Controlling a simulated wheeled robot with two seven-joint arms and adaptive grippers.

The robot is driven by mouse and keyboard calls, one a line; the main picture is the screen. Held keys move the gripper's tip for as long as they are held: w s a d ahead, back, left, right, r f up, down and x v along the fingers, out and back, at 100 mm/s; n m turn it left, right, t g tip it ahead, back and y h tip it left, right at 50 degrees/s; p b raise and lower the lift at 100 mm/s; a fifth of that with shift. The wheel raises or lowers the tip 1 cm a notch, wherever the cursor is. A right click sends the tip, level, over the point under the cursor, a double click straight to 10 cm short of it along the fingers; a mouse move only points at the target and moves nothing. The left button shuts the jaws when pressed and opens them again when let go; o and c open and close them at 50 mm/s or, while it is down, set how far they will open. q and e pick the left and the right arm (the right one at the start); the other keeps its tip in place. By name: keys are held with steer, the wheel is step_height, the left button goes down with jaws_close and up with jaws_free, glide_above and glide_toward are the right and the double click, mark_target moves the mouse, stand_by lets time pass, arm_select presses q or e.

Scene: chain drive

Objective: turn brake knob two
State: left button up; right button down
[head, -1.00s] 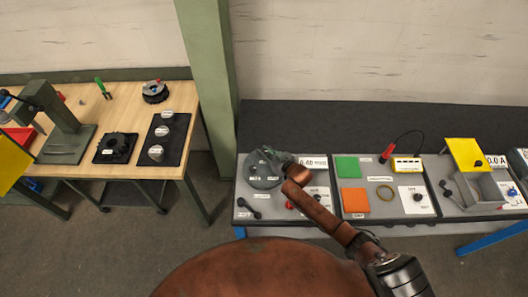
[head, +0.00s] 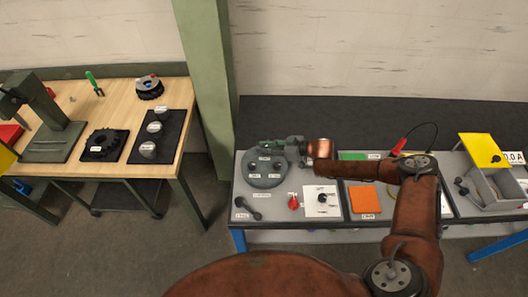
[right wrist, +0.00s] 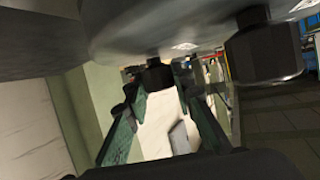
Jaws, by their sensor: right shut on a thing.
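A round grey disc (head: 265,175) with dark knobs and small white labels sits at the left end of the grey panel. My right gripper (head: 272,147) reaches it from the right, at the disc's back edge. In the right wrist view the disc is at the top, and the two green fingers (right wrist: 160,85) are shut on a black knob (right wrist: 154,74) under it. A second black knob (right wrist: 262,50) stands apart at the right. I cannot read the labels on the knobs to tell which number I hold. My left gripper is not in view.
On the panel are a red knob (head: 293,201), a white dial plate (head: 322,201), an orange pad (head: 364,200) and a grey box with a yellow lid (head: 480,149). My right forearm crosses above the panel's middle. A green post (head: 205,80) stands behind left, beside a wooden workbench (head: 125,88).

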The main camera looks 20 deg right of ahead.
steer(key=shift+w+n+g+y+b, duration=0.1)
steer(key=shift+n+g+y+b, duration=0.2)
steer(key=shift+n+g+b, duration=0.4)
steer(key=shift+r, duration=0.1)
steer(key=c, duration=1.6)
jaws_free()
steer(key=v, duration=1.2)
